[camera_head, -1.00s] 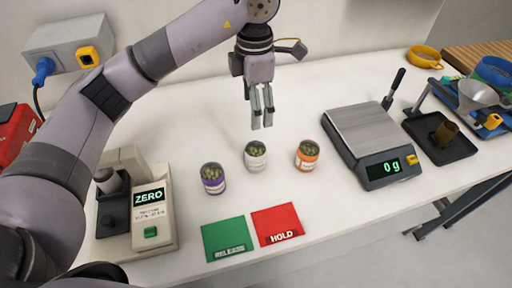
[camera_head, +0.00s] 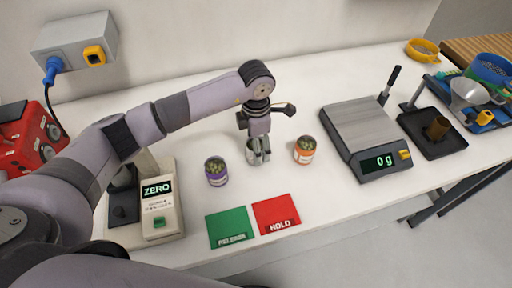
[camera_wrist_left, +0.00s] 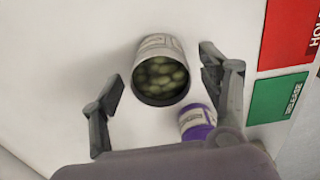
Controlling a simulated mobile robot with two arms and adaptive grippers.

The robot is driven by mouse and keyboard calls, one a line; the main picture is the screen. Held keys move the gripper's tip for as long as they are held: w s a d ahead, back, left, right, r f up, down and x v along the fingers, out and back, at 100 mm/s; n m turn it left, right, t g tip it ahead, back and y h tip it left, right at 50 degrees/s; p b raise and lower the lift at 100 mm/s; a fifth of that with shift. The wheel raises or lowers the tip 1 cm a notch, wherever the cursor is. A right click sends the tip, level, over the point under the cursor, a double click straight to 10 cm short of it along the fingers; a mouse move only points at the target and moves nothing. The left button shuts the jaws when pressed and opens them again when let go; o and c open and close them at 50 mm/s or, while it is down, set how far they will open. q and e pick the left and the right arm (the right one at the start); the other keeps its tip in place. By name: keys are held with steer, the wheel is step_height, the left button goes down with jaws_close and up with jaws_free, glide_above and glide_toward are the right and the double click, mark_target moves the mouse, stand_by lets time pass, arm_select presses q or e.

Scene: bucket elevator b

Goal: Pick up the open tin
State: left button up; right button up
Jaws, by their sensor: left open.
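The middle tin, pale with an open top and round green pieces inside, stands upright in the wrist view (camera_wrist_left: 161,76). In the head view, the middle tin (camera_head: 251,157) is partly hidden by my left gripper (camera_head: 259,157). My left gripper is open, with its fingers on either side of this tin in the wrist view; I cannot tell whether they touch it. My right gripper is not in view.
A green card (camera_head: 231,227) and a red card (camera_head: 276,212) lie in front of the tins. A device reading ZERO (camera_head: 158,205) is at the left. A scale (camera_head: 362,130) reading 0 g is at the right. The bench (camera_head: 190,115) behind the tins is clear.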

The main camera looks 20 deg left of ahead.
arm_select(q)
steer(key=shift+f, duration=0.45)
steer(key=shift+c, duration=0.3)
jaws_close()
stand_by(0.4)
